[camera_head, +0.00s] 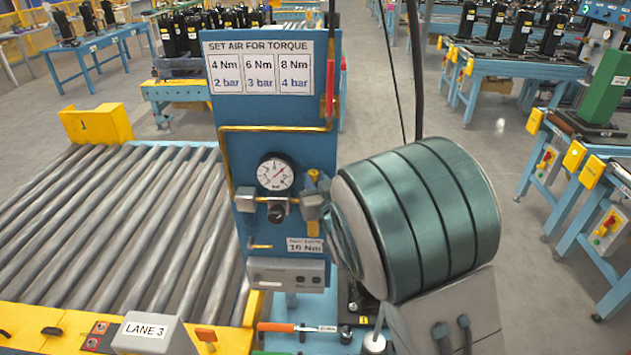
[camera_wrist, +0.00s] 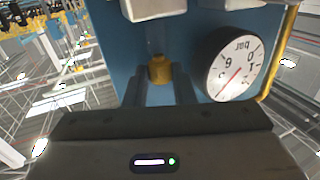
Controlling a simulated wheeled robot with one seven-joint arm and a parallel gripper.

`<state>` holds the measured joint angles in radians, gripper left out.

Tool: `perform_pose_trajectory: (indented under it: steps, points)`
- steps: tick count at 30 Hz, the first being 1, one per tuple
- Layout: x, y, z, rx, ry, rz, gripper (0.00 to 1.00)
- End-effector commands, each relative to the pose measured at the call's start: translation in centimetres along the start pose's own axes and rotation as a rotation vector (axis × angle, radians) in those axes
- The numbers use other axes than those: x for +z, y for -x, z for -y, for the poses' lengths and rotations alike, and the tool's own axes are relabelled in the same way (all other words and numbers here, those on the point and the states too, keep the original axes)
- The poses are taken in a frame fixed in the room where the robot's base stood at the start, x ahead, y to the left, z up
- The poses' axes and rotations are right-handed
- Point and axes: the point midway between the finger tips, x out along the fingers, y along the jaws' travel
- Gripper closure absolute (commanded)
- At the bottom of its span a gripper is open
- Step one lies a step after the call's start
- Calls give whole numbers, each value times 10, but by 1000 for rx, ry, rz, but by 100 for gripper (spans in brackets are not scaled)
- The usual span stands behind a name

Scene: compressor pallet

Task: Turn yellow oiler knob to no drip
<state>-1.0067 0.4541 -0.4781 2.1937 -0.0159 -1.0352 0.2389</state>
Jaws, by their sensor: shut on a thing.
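The yellow oiler knob (camera_wrist: 159,70) sits between the two dark fingers of my gripper (camera_wrist: 160,84) in the wrist view. The fingers are shut on its sides and hide part of it. In the head view, a bit of yellow (camera_head: 313,176) shows at the right edge of the blue panel (camera_head: 268,110), where my arm reaches in from the right. My wrist covers much of that spot. Any drip is not visible.
A round pressure gauge (camera_head: 276,173) is on the panel left of the knob, with a dark regulator knob (camera_head: 278,211) below it. A torque sign (camera_head: 259,68) is above. A roller conveyor (camera_head: 120,220) lies left. A screwdriver-like tool (camera_head: 297,327) lies below.

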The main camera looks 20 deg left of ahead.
Motion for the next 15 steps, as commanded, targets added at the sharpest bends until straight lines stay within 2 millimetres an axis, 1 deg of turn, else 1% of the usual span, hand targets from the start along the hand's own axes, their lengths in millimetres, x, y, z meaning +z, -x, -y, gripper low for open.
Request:
perform_pose_trajectory:
  steps: [8, 15]
  points:
    - [3, 0, 4, 88, -5, -4, 100]
    - [2, -1, 8, 226, -4, -6, 100]
